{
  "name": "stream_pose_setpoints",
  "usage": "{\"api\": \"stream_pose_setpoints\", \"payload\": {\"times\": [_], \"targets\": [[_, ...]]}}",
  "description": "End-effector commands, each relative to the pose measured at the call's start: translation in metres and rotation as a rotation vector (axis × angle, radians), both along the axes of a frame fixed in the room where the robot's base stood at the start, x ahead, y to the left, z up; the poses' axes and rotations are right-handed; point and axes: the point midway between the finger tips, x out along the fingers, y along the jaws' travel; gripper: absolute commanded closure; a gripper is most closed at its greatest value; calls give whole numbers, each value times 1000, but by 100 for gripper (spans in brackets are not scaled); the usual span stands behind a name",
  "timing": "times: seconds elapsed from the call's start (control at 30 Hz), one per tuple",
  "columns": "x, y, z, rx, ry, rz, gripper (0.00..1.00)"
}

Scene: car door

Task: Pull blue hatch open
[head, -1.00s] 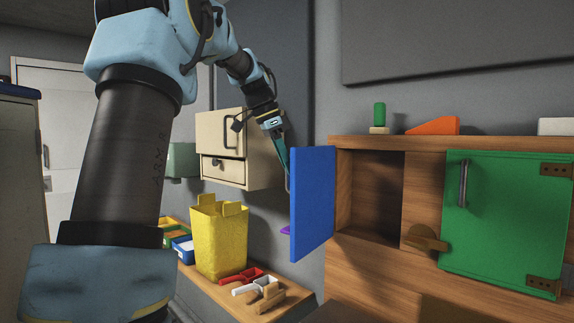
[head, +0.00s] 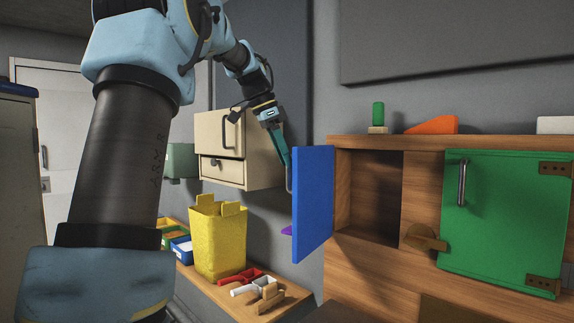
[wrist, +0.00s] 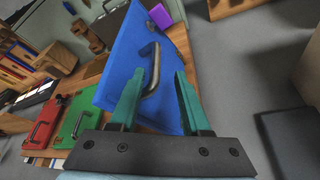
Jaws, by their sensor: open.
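The blue hatch (head: 314,204) stands swung out from the left side of the wooden cabinet (head: 372,190), and the compartment behind it shows open and empty. In the wrist view the blue hatch (wrist: 135,60) fills the middle, with its grey bar handle (wrist: 152,70) on the outer face. My gripper (head: 286,175) is at the hatch's left side in the head view, its tips partly hidden behind the blue panel. In the wrist view my gripper (wrist: 156,88) has its teal fingers apart, with the handle just beyond and between them. I cannot tell whether a finger touches it.
A green door (head: 508,220) with a bar handle is shut on the right, beside a wooden latch (head: 424,239). A yellow bin (head: 218,240) stands on the low shelf at left. A beige cabinet (head: 228,150) hangs behind my gripper.

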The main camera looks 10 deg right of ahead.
Motion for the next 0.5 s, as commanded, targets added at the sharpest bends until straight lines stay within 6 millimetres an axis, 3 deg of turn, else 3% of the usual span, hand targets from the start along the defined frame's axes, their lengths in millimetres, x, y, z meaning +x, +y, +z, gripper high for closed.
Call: {"api": "stream_pose_setpoints", "payload": {"times": [0.3,0.5], "targets": [[-3,23,58,-1,-5,1,53],[-5,31,77,-2,-3,-1,53]]}}
